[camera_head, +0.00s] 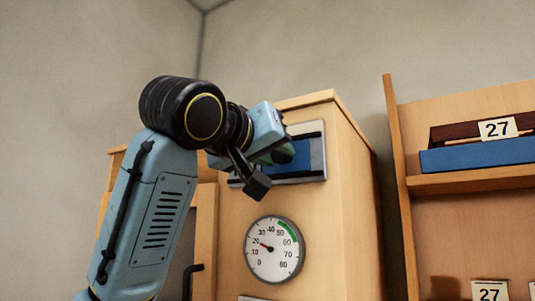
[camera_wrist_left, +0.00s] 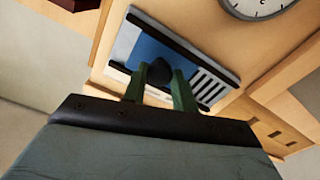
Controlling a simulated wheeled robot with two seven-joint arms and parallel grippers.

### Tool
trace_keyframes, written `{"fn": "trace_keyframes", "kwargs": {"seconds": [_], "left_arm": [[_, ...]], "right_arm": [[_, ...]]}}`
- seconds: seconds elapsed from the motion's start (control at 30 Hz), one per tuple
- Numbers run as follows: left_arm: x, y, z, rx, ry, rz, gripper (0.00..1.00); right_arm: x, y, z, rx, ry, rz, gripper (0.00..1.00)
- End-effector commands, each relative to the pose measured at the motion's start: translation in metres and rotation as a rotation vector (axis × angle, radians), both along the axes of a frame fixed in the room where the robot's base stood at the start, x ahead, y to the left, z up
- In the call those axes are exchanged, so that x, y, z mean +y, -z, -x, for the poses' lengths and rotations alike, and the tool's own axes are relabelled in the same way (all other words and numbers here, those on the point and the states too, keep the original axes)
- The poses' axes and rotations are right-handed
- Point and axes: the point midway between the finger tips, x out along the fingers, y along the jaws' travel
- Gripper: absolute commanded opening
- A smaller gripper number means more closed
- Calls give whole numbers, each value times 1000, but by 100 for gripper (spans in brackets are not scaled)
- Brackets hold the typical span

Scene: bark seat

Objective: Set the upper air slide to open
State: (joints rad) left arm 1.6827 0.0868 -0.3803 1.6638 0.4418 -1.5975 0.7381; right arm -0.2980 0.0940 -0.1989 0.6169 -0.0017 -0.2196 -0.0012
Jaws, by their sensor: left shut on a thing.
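The upper air slide (camera_head: 317,155) is a blue plate in a pale metal frame with dark rails, high on the wooden cabinet's front. In the left wrist view the blue slide (camera_wrist_left: 150,48) has a dark knob (camera_wrist_left: 160,72), and several slots (camera_wrist_left: 212,88) show uncovered at one end of the frame. My left gripper (camera_head: 284,153) is at the slide and hides its left part in the head view. In the left wrist view the green fingers of my left gripper (camera_wrist_left: 160,86) are shut on the knob, one on each side. My right gripper is not in view.
A round gauge (camera_head: 273,249) sits below the slide, its red needle near 20. A dark handle (camera_head: 192,270) is at lower left. To the right, a wooden shelf (camera_head: 470,181) holds a blue item (camera_head: 478,155) and a dark red one, with "27" labels (camera_head: 498,128).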

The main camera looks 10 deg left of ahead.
Motion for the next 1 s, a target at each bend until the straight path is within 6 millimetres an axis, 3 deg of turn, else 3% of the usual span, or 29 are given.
{"fn": "trace_keyframes", "kwargs": {"seconds": [0.03,0.2,0.57,0.67,1.0], "left_arm": [[-3,0,2,-3,7,-1,30],[-2,0,1,-2,6,-1,50],[1,0,7,-3,4,-1,50],[6,0,20,-5,5,-1,50],[31,0,91,-7,5,-1,50]], "right_arm": [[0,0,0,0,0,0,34],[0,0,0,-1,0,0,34],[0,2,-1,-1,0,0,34],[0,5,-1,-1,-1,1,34],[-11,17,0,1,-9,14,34]]}}
